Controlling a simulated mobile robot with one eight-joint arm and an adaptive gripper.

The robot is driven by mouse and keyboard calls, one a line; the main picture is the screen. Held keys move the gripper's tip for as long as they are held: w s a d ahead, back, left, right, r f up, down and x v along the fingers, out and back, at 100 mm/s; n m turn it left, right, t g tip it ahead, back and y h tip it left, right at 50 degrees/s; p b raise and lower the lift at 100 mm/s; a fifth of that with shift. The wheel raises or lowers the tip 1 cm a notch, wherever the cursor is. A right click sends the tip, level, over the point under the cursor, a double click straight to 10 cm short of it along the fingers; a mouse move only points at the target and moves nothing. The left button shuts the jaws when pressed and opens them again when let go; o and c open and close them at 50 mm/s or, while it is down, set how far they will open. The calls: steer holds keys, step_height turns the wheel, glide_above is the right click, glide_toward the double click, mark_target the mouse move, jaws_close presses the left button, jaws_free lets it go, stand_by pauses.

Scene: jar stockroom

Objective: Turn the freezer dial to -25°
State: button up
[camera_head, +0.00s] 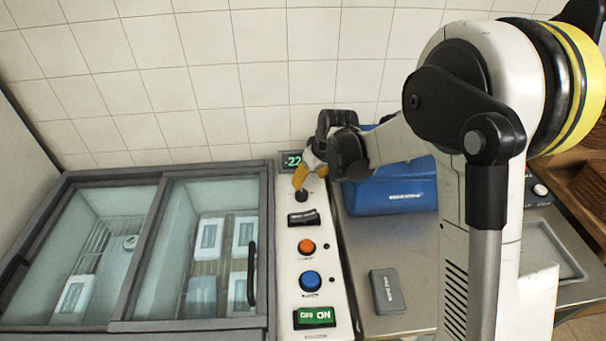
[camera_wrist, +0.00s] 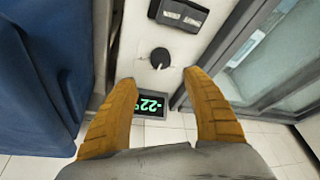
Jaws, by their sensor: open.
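The freezer dial (camera_head: 301,196) is a small dark round knob on the white control panel (camera_head: 290,230). The dial also shows in the wrist view (camera_wrist: 160,58), just beyond and between my fingertips. The display (camera_head: 291,161) at the top of the panel reads -22 in green; it appears upside down in the wrist view (camera_wrist: 152,103). My gripper (camera_head: 303,178) is open, with its orange fingers pointing down at the dial. In the wrist view my gripper (camera_wrist: 158,80) has one finger on each side of the dial's line, and nothing is held. Contact with the dial cannot be told.
Below the dial are a black rocker switch (camera_head: 303,217), an orange button (camera_head: 307,247), a blue button (camera_head: 310,281) and a green ON switch (camera_head: 315,318). The glass-lidded freezer (camera_head: 165,323) is left. A blue bin (camera_head: 393,193) and grey box (camera_head: 387,291) are right.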

mark_target(302, 193)
steer(key=b+x, duration=0.3)
steer(key=x, duration=0.7)
steer(key=shift+s+a+f, duration=0.1)
steer(key=shift+a+f, duration=0.05)
steer(key=shift+f, duration=0.05)
steer(key=shift+c, duration=0.2)
steer(key=c, duration=1.1)
